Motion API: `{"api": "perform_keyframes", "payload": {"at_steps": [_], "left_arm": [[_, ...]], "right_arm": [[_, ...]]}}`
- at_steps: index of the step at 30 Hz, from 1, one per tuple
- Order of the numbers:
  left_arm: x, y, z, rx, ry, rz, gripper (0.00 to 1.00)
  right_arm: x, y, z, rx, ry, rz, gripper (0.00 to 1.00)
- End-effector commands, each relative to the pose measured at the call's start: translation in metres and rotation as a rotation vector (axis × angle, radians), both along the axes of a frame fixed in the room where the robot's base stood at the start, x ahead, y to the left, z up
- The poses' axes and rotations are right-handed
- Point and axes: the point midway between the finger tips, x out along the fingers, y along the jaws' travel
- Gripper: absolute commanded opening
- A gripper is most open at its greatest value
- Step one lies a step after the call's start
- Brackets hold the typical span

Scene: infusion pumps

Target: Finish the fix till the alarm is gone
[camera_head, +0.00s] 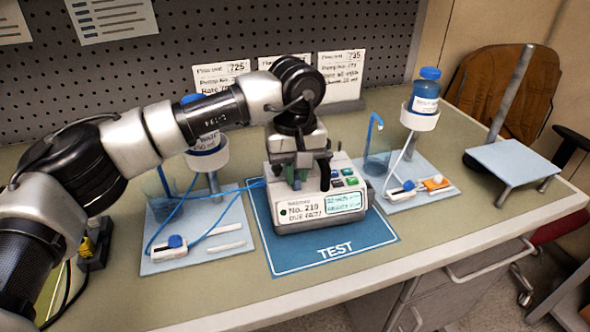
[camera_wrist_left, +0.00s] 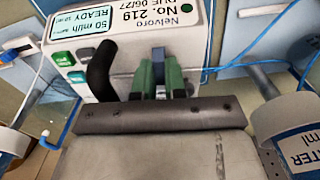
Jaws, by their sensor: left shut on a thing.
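The pump (camera_head: 325,206), labelled No. 219, stands on a blue TEST mat (camera_head: 350,252). Its small screen (camera_head: 344,201) also shows in the left wrist view (camera_wrist_left: 80,35), where it seems to read 50 ml/h and READY. Coloured buttons (camera_head: 350,181) are on its top. My left gripper (camera_head: 297,178) points down at the pump's top. In the left wrist view its green-grey fingers (camera_wrist_left: 160,80) are shut on a small blue-grey part (camera_wrist_left: 160,65). A black curved lever (camera_wrist_left: 100,72) is beside the fingers. A blue tube (camera_head: 230,190) runs to the pump's left side. My right gripper is out of view.
Left of the mat, a pale board (camera_head: 215,262) holds a blue-capped clamp (camera_head: 174,242) and a bottle stand, partly behind my arm. On the right, another board (camera_head: 405,203) has a bottle (camera_head: 424,95), a clamp and an orange-topped piece (camera_head: 437,183). Signs stand behind. The front bench strip is clear.

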Motion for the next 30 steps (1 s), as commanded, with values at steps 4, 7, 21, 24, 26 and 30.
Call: {"api": "perform_keyframes", "payload": {"at_steps": [4,7,21,24,26,30], "left_arm": [[0.000,-0.001,0.001,-0.001,0.000,-0.009,0.00],[-0.001,-0.001,0.000,-0.001,0.000,-0.009,0.00],[0.000,-0.001,0.000,-0.001,0.000,-0.007,0.26],[0.000,-0.001,0.002,-0.001,0.000,-0.006,0.26],[0.000,-0.001,0.007,-0.002,-0.001,-0.006,0.26],[0.000,-0.001,0.029,-0.002,-0.004,-0.007,0.26]], "right_arm": [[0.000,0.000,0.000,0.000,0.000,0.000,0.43],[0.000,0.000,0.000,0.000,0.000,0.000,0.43],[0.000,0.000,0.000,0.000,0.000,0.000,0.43],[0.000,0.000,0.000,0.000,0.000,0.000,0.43],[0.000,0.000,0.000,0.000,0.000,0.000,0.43],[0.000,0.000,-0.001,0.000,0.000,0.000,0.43]]}}
